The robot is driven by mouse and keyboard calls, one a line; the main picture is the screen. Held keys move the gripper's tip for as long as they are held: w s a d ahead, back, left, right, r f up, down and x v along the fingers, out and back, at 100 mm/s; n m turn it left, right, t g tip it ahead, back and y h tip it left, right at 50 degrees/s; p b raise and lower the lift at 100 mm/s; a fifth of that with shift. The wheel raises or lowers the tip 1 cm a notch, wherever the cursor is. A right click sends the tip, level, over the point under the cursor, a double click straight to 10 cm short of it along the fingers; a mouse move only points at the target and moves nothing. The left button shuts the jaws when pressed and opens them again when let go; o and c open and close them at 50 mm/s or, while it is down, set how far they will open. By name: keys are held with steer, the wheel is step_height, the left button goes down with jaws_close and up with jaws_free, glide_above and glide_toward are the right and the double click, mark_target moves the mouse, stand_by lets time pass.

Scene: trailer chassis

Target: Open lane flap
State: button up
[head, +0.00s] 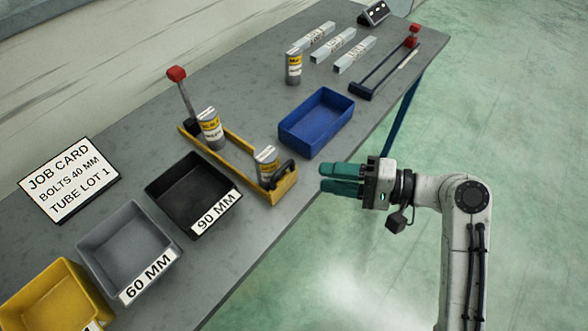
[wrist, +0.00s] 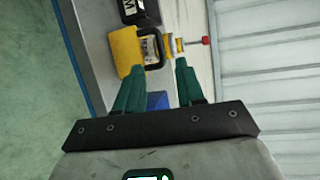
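A yellow lane (head: 235,150) lies on the bench, with a red-knobbed lever (head: 177,75) at its far end. Its near end has a yellow flap (head: 283,187) with a black handle (head: 284,170); the flap looks upright and closed. Two labelled cans stand in the lane, one (head: 266,160) just behind the flap and one (head: 209,128) farther back. My gripper (head: 322,178) is off the bench's front edge, to the right of the flap and apart from it. In the wrist view my gripper (wrist: 160,66) is open and empty, with the flap (wrist: 125,48) and handle (wrist: 157,46) beyond its fingertips.
A blue tray (head: 317,122) stands right of the yellow lane, a black 90 MM bin (head: 190,195) left of it. A dark blue lane (head: 385,70) lies farther back near several grey bars. A job card (head: 68,180) is at left. Floor in front is clear.

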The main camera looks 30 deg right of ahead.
mark_target(283, 172)
steer(key=p+x, duration=0.1)
steer(key=x, duration=0.7)
steer(key=shift+w+a, duration=0.2)
steer(key=shift+w, duration=0.05)
steer(key=shift+c, duration=0.2)
jaws_close()
